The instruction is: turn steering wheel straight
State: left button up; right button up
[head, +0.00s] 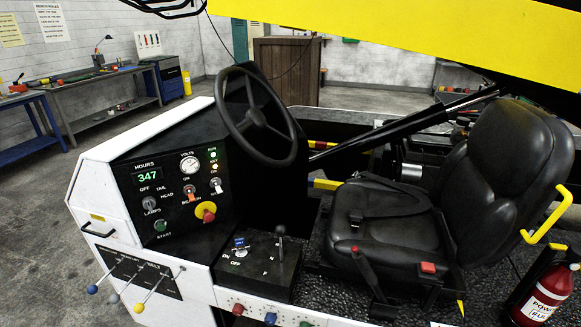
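The black steering wheel (289,134) stands tilted on the console in the upper middle of the head view. Its rim is a large ring with a hub and a few spokes that meet near its centre. Nothing touches the wheel. Neither of my grippers shows in this view, so I cannot see whether they are open or shut.
The white console with its control panel (172,190) is left of the wheel. A black seat (392,228) is to the right, with a yellow armrest bar. A shift lever (281,250) rises below the wheel. A yellow beam (420,28) crosses above. A red bottle (545,297) stands lower right.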

aim_at(256, 119)
jog(key=z, duration=1.6)
jog(key=i, duration=1.15)
jog(key=u, duration=0.6)
